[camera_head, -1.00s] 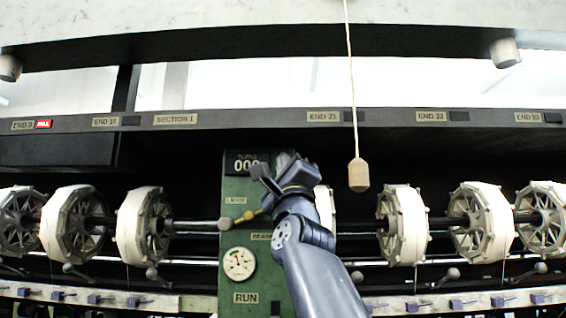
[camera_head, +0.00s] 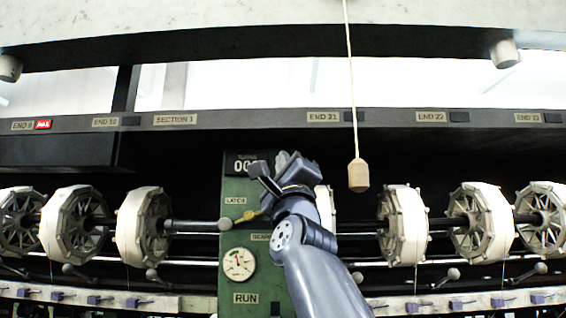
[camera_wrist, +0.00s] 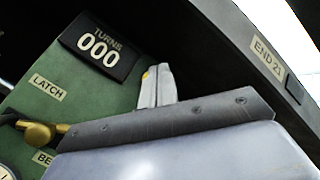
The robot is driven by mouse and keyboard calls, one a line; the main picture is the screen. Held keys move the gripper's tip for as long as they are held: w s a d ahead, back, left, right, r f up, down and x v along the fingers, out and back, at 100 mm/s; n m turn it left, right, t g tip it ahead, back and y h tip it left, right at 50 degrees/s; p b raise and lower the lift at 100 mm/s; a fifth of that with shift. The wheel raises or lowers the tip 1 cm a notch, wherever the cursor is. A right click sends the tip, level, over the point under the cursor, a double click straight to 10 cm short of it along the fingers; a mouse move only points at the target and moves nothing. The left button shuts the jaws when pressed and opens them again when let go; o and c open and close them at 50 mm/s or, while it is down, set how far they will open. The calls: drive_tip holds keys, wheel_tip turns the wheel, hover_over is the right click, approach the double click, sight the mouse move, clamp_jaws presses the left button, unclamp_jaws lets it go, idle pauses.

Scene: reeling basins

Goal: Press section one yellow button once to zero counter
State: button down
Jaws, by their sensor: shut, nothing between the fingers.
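The green section panel (camera_head: 236,207) carries the TURNS counter (camera_wrist: 97,47), which reads 000 in the wrist view. In the head view the counter (camera_head: 241,164) is partly covered by my arm. A small yellow sliver (camera_wrist: 146,75), which looks like the edge of the yellow button, shows at the left edge of my fingertips in the wrist view; the rest is hidden. My gripper (camera_wrist: 157,82) is shut and empty, its tips at the panel's right side, beside the counter. I cannot tell whether they touch the button. It also shows in the head view (camera_head: 287,158).
A wooden pull (camera_head: 358,174) hangs on a cord right of my gripper. White reels (camera_head: 404,225) on a shaft flank the panel. A dial (camera_head: 238,264) sits lower down.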

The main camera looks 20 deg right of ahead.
drive_tip(key=s, duration=0.1)
drive_tip(key=s+a, duration=0.1)
drive_tip(key=s, duration=0.1)
drive_tip(key=s+p, duration=0.1)
drive_tip(key=shift+s+a, duration=0.25)
drive_tip(key=shift+s, duration=0.1)
drive_tip(key=shift+w, duration=0.15)
idle(0.6)
drive_tip(key=s, duration=0.2)
drive_tip(key=s+a+p, duration=0.1)
drive_tip(key=s, duration=0.1)
drive_tip(key=shift+a+p, duration=0.1)
drive_tip(key=shift+p, duration=0.2)
drive_tip(key=shift+w, duration=0.1)
idle(0.5)
